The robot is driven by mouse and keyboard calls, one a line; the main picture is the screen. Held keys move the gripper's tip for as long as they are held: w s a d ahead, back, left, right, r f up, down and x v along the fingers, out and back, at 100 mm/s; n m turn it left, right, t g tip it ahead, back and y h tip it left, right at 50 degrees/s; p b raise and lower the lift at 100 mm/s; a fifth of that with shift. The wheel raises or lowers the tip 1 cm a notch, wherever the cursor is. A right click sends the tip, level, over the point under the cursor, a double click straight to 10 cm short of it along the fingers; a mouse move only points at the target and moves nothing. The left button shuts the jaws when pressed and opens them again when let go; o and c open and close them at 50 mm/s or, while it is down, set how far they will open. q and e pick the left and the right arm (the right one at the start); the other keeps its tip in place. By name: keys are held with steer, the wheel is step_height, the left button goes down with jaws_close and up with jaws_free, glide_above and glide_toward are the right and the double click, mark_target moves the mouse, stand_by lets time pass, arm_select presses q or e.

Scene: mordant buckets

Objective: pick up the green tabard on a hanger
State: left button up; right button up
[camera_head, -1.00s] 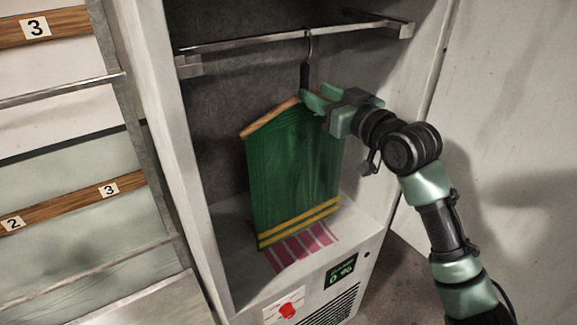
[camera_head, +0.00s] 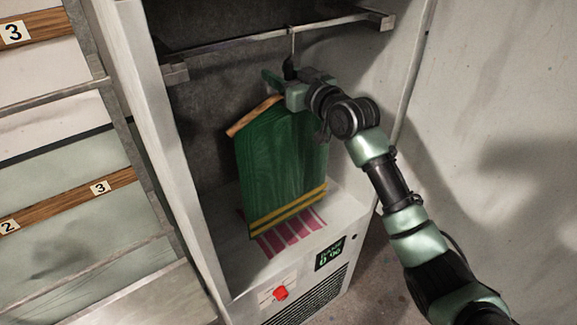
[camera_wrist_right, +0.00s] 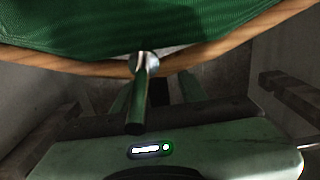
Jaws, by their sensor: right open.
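The green tabard (camera_head: 280,165) with yellow stripes near its hem hangs from a wooden hanger (camera_head: 253,117). The hanger's metal hook is over the rail inside a tall grey cabinet. My right gripper (camera_head: 277,82) is open at the hanger's neck, just above the shoulders and below the hook; its arm hides part of the hanger's right side. In the right wrist view the tabard (camera_wrist_right: 130,25) and the wooden bar (camera_wrist_right: 235,53) cross the top. The hanger's dark neck (camera_wrist_right: 140,100) stands close in front of the gripper's palm. I cannot tell whether the fingers touch it. My left gripper is not in view.
The rail (camera_head: 235,41) crosses the cabinet, whose side walls stand close on both sides. A pink striped patch (camera_head: 290,232) lies on its floor. A red knob (camera_head: 281,293) and a display (camera_head: 329,254) are on its front. Numbered racks (camera_head: 60,197) stand at left.

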jaws_close()
stand_by(1.2)
steer(key=shift+r, duration=0.1)
